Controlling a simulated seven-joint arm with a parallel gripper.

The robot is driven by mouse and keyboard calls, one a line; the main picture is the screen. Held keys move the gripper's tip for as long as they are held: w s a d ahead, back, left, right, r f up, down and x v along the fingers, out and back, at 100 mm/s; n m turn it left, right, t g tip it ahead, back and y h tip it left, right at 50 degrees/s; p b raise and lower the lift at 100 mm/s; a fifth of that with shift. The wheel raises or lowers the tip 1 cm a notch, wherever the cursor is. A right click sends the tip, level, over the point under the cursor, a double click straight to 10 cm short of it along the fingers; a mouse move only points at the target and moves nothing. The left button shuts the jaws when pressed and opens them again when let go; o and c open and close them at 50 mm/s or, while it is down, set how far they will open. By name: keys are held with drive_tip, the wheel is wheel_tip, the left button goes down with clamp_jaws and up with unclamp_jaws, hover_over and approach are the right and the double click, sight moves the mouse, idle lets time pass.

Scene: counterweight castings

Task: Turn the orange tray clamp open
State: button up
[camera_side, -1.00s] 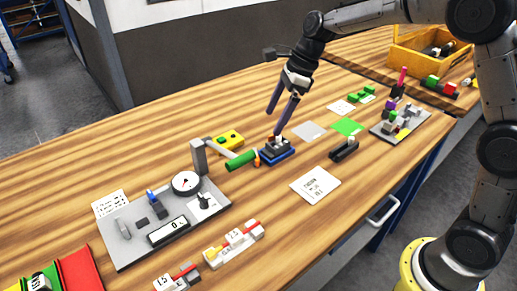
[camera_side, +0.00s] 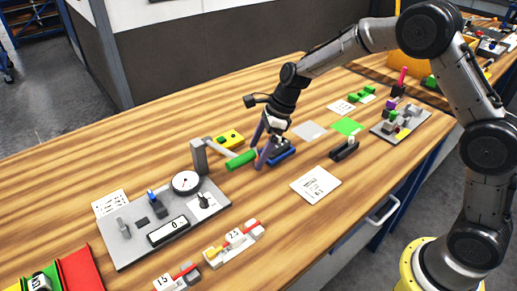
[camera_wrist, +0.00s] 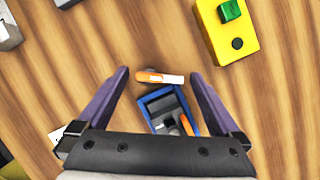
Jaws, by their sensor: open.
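The orange clamp (camera_wrist: 150,77), with a pale end to its right, lies across the top end of the small blue tray (camera_wrist: 146,100) in the wrist view. Another orange piece (camera_wrist: 184,125) shows inside the tray's right part, beside dark and grey parts. My gripper (camera_wrist: 159,74) is open, with one purple finger on each side of the clamp and a gap to both. In the side view my gripper (camera_side: 258,154) is low at the left of the blue tray (camera_side: 284,155), and its fingers hide the clamp there.
A green cylinder (camera_side: 240,160) lies close to the left of my fingers, near a grey post (camera_side: 198,157). A yellow box (camera_side: 230,139) stands behind; it also shows in the wrist view (camera_wrist: 226,35). A grey panel with a dial (camera_side: 186,182) is further left.

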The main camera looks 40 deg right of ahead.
drive_tip(key=c, duration=1.3)
drive_tip(key=shift+n, duration=0.4)
drive_tip(key=shift+w+a+n+g, duration=0.15)
drive_tip(key=shift+n+g, duration=0.45)
drive_tip(key=shift+n, duration=0.65)
drive_tip(key=shift+w+a+n+g, duration=0.15)
drive_tip(key=shift+n+g, duration=0.45)
drive_tip(key=shift+n, duration=0.65)
drive_tip(key=shift+r, duration=0.1)
drive_tip(key=o, duration=1.3)
